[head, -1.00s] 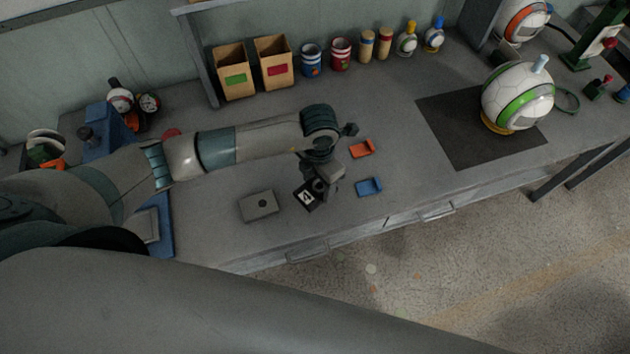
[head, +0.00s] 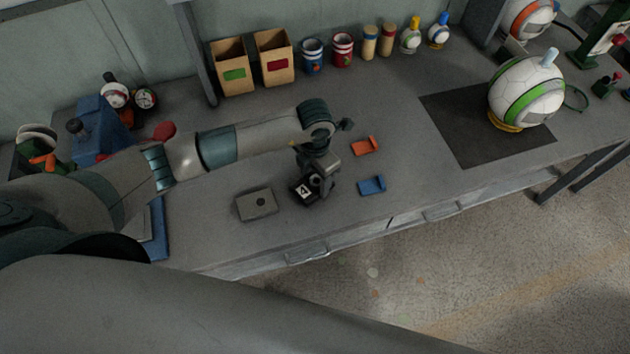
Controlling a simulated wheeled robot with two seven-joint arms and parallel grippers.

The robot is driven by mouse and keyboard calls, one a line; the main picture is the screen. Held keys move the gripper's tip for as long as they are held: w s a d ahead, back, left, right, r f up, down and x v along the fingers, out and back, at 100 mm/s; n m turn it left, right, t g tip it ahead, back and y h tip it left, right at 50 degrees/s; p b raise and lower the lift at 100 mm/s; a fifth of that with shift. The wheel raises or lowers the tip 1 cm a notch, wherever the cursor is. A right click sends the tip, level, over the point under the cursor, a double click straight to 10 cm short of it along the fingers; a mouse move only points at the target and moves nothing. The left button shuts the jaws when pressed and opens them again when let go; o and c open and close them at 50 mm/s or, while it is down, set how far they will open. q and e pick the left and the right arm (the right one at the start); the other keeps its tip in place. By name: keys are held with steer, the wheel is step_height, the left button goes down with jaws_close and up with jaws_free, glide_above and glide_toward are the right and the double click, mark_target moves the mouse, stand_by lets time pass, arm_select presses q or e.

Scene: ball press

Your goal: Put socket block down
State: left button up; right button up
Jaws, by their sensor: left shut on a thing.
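The socket block seems to be the small dark block with a white mark (head: 304,190) on the grey bench, right of a flat grey plate. My left gripper (head: 318,184) is at this block and shut on it. The wrist hides part of the block and the fingertips. I cannot tell whether the block touches the bench top. My right gripper is not in view.
The grey plate with a dark hole (head: 257,204) lies just left of the block. An orange piece (head: 365,146) and a blue piece (head: 372,185) lie to its right. A ball (head: 526,92) stands on a dark mat (head: 460,135). Boxes (head: 233,80) and cups line the back.

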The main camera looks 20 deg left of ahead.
mark_target(315, 183)
arm_select(q)
steer(key=shift+f, duration=0.45)
steer(key=shift+f, duration=0.15)
steer(key=o, duration=1.1)
step_height(315, 183, up, 12)
steer(key=p, duration=0.5)
steer(key=shift+r+p, duration=0.2)
steer(key=shift+p, duration=0.2)
